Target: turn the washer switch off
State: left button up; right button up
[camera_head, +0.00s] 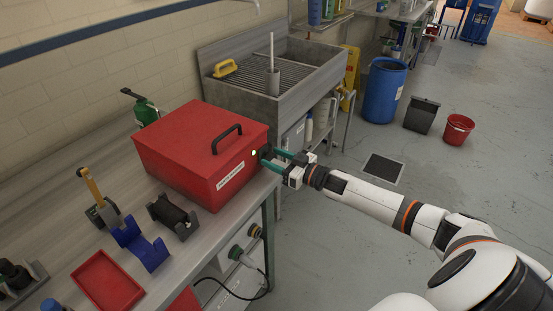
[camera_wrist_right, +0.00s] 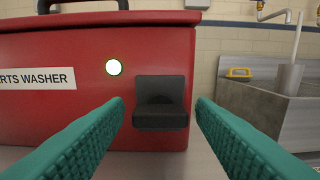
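The red parts washer (camera_head: 198,148) stands on the workbench, with a black handle on its lid and a label reading "PARTS WASHER" on its side. Its red side also shows in the right wrist view (camera_wrist_right: 60,110). A black rocker-like switch (camera_wrist_right: 161,102) sits on that side, right of a lit whitish-green round lamp (camera_wrist_right: 114,67). My right gripper (camera_wrist_right: 160,115) has its teal fingers apart, on either side of the switch in the picture, with nothing held. In the head view my right gripper (camera_head: 276,160) is at the washer's right side. I cannot tell whether the fingers touch the switch. My left gripper is not in view.
A metal sink (camera_head: 225,92) with a grid stands behind the washer. A blue tape dispenser (camera_head: 148,250) and a red tray (camera_head: 107,280) are on the bench in front. A blue barrel (camera_head: 384,90) and a red bucket (camera_head: 458,130) stand on the floor. Open floor lies to the right.

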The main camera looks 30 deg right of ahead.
jog(key=c, duration=0.8)
jog(key=shift+o, duration=0.3)
jog(key=shift+n, duration=0.4)
jog(key=n, duration=0.3)
jog(key=shift+b, duration=0.3)
jog(key=n, duration=0.3)
jog(key=shift+a+f+n+b, duration=0.1)
jog(key=shift+a+n+b, duration=0.05)
jog(key=shift+n+b, duration=0.2)
jog(key=n+b, duration=0.2)
jog(key=n, duration=0.3)
jog(key=shift+s+f+n, duration=0.1)
jog(key=shift+f+n, duration=0.05)
jog(key=shift+n, duration=0.1)
jog(key=n+b, duration=0.2)
jog(key=n, duration=0.2)
jog(key=shift+n, duration=0.4)
jog(key=shift+a+n, duration=0.1)
jog(key=shift+n, duration=0.2)
jog(key=o, duration=1)
